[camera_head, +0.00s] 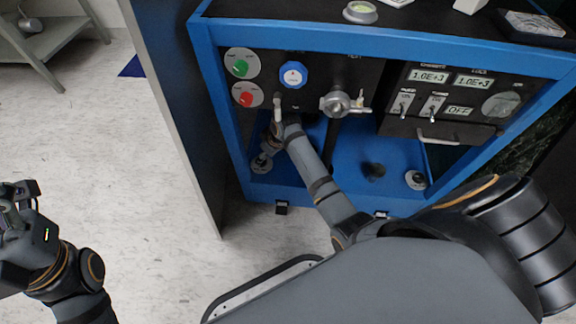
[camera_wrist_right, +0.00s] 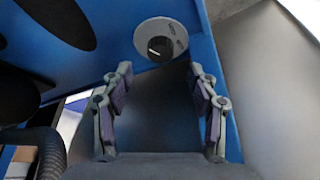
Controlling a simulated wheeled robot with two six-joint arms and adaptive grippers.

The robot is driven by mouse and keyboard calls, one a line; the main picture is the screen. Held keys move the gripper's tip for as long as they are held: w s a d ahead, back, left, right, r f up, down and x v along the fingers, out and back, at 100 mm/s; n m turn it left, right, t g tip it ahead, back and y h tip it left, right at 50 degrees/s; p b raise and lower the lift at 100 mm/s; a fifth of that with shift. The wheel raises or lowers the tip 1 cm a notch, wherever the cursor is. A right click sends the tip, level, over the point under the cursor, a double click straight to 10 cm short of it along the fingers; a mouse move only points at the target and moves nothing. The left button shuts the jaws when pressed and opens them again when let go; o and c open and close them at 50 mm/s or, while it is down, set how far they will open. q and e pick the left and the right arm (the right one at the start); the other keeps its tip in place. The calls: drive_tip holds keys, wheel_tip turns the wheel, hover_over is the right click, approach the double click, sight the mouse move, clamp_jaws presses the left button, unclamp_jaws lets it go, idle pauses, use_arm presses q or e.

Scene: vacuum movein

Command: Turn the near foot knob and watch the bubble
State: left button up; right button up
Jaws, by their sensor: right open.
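A foot knob (camera_head: 261,163) sits on a round plate at the left of the blue cabinet's lower shelf. In the right wrist view this black knob (camera_wrist_right: 160,46) on its pale disc lies just beyond my fingertips, roughly midway between them. My right gripper (camera_head: 270,148) reaches into the cabinet and is open and empty in the wrist view (camera_wrist_right: 160,70). Another foot knob (camera_head: 415,180) sits at the right of the shelf. The bubble level (camera_head: 360,12) lies on the cabinet top; its bubble is too small to read. My left gripper (camera_head: 20,192) hangs at the far left, away from the cabinet.
The blue cabinet (camera_head: 212,75) has a panel with a green button (camera_head: 240,68), a red button (camera_head: 246,98), a blue knob (camera_head: 293,75), a valve (camera_head: 338,103) and switches above the shelf. A grey side panel (camera_head: 170,110) stands left. The floor beyond is open.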

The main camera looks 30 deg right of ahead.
drive_tip(key=s+d, duration=0.5)
drive_tip(key=s, duration=0.5)
drive_tip(key=shift+s+f, duration=0.15)
drive_tip(key=shift+f, duration=0.15)
